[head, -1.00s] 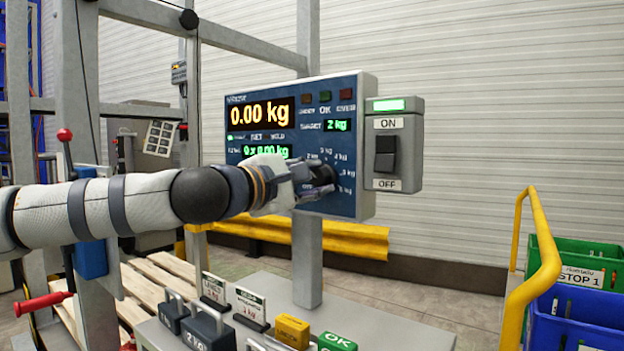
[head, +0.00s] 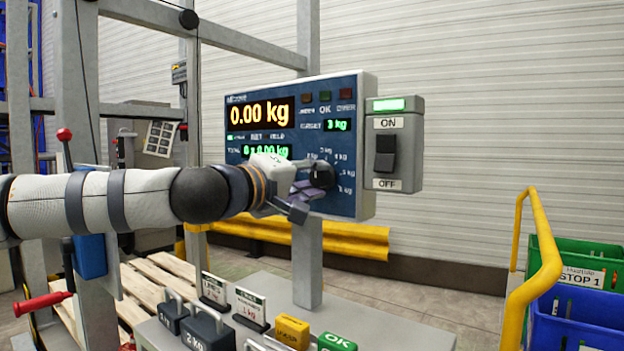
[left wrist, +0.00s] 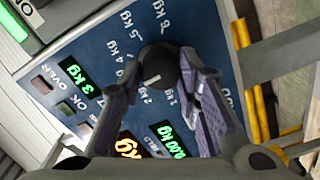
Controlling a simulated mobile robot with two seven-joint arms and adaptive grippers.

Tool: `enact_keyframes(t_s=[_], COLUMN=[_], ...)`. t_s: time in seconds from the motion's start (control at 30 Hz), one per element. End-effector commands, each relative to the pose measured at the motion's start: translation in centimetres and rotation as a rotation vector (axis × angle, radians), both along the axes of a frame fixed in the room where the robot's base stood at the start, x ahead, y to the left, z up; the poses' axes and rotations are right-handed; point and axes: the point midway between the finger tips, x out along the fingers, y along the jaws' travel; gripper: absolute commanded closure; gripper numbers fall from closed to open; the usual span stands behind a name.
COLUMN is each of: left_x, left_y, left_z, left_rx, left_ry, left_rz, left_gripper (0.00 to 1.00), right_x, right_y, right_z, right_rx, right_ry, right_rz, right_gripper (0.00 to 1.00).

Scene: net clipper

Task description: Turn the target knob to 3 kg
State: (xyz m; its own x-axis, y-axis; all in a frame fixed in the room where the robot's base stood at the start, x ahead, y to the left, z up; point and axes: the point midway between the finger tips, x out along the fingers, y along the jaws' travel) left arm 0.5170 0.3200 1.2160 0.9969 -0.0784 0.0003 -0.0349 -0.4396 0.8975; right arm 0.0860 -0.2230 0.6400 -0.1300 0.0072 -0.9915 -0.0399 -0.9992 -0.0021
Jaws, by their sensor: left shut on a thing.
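The black target knob (head: 321,174) sits at the lower right of the blue scale panel (head: 240,112), with weight marks around it. My left gripper (head: 306,188) is at the knob from the left and is shut on it. In the left wrist view, the two purple-grey fingers of the gripper (left wrist: 162,82) lie on either side of the knob (left wrist: 158,64), whose light pointer line shows. The green target display (head: 337,125) reads 3 kg, as it does in the wrist view (left wrist: 73,83). My right gripper is not in view.
An ON/OFF switch box (head: 394,145) with a lit green lamp is beside the panel. Below are grey weights (head: 210,332), small signs and yellow and green blocks on a grey base. A yellow rail (head: 540,260) and green and blue crates stand at right.

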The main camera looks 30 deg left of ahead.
Motion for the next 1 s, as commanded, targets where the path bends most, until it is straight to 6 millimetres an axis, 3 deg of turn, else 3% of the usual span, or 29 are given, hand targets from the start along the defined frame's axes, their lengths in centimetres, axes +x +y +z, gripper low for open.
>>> enact_keyframes(t_s=[0.7,0.73,0.8,1.0], left_x=[0.02,0.02,0.02,0.01], left_y=[0.02,0.02,0.02,0.01], left_z=[-0.08,-0.08,-0.08,-0.04], left_rx=[0.067,0.067,0.067,0.067], left_ry=[-0.003,-0.003,-0.004,-0.004], left_rz=[0.001,0.001,0.000,0.000], left_gripper=[0.98,0.66,0.50,0.50], right_x=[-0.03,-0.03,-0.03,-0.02], right_y=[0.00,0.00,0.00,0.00], right_z=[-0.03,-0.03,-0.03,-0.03], right_rx=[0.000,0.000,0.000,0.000], right_ry=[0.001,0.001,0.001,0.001], right_rz=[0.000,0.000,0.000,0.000], right_gripper=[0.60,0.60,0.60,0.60])
